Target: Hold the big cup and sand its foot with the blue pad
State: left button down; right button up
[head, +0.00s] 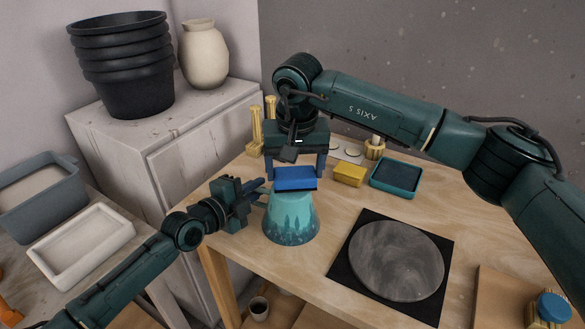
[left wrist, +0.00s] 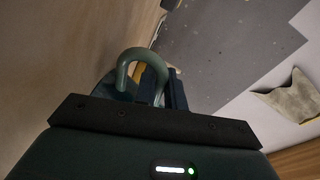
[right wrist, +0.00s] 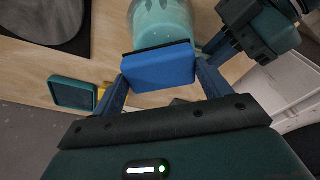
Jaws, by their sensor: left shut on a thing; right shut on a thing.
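The big cup (head: 291,217) is teal with darker drips and stands upside down at the table's left edge. My left gripper (head: 262,190) is shut on its handle, which shows as a loop in the left wrist view (left wrist: 140,58). My right gripper (head: 296,170) is shut on the blue pad (head: 295,178), above the cup. In the right wrist view the pad (right wrist: 158,67) spans between the fingers and overlaps the cup's foot (right wrist: 160,25). I cannot tell for certain whether pad and foot touch.
A yellow sponge (head: 349,174) and a teal tray (head: 396,179) lie behind to the right. A grey round disc (head: 390,258) on a black square takes up the table's middle. A pale cabinet (head: 190,130) stands behind left.

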jog(key=shift+w, duration=0.1)
jog(key=shift+w+a, duration=0.35)
jog(key=shift+w, duration=0.15)
jog(key=shift+s+a, duration=0.95)
jog(key=shift+a, duration=0.15)
jog(key=shift+w+d, duration=0.8)
jog(key=shift+d, duration=0.2)
